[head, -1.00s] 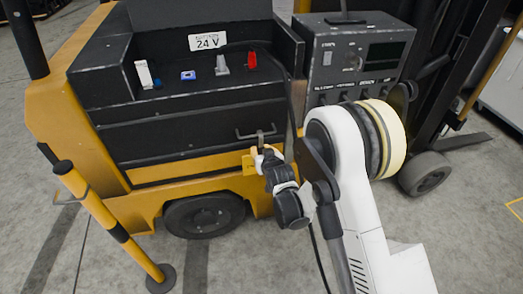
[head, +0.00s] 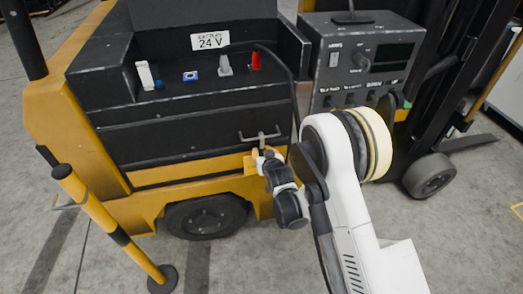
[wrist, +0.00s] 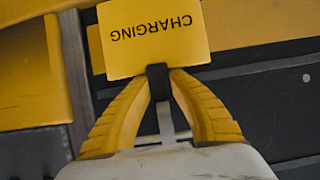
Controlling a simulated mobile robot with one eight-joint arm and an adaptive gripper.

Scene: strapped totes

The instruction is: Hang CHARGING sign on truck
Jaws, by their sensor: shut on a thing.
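The yellow CHARGING sign (wrist: 155,38) is upside down in the wrist view. My gripper (wrist: 158,80) is shut on the black piece at the sign's edge, between its yellow fingers. In the head view the gripper (head: 266,160) and the partly hidden sign (head: 250,162) are close to the front of the yellow truck (head: 150,208). They are just below the grey handle (head: 262,136) on its black front panel. I cannot tell whether the sign touches the handle or truck.
A yellow and black post (head: 108,225) stands at front left. Concrete floor is open in front.

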